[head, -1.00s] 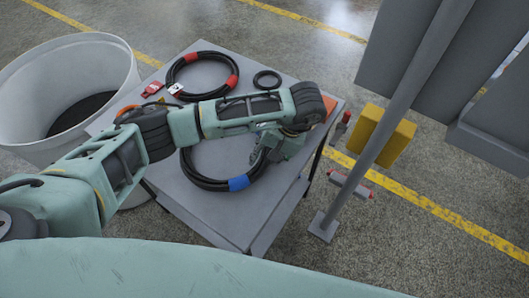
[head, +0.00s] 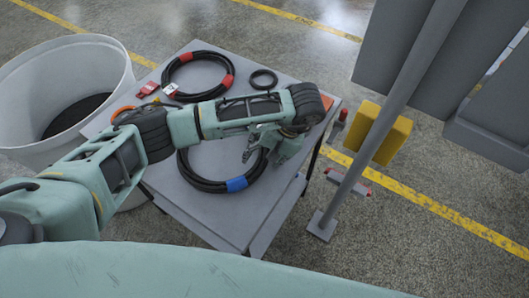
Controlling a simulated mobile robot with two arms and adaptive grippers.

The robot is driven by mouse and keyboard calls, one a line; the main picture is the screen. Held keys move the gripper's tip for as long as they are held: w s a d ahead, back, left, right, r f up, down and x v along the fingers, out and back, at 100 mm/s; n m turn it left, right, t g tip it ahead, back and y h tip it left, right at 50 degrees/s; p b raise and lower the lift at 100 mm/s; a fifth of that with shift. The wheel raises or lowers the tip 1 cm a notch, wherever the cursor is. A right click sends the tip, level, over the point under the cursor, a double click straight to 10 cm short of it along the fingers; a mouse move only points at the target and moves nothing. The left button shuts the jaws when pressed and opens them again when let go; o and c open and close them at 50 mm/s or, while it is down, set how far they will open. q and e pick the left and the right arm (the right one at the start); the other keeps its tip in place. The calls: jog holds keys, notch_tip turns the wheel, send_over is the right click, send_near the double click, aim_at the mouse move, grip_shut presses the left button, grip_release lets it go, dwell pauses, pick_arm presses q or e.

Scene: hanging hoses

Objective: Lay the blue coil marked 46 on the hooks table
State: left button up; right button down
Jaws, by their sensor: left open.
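A black hose coil with a blue band (head: 237,184) lies flat on the front part of the grey table (head: 222,215). No number can be read on it. Part of its far side is hidden behind my left arm. My left gripper (head: 261,156) is open at the coil's right side, low over the table, with its fingers spread by the hose. Whether they touch the hose cannot be told. My right gripper is not in view.
A black coil with red bands (head: 228,80), a small black ring (head: 264,79) and red tags (head: 148,89) lie at the table's back. A white bin (head: 112,70) stands left. A grey post (head: 385,125) with a yellow block (head: 390,139) stands right.

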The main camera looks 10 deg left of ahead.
pick_arm(q)
jog(key=a+r+p+v, duration=0.1)
jog(key=a+p+v, duration=0.1)
jog(key=v, duration=1.6)
jog(key=shift+r+p, duration=0.3)
jog(key=shift+p, duration=0.25)
jog(key=shift+a, duration=0.15)
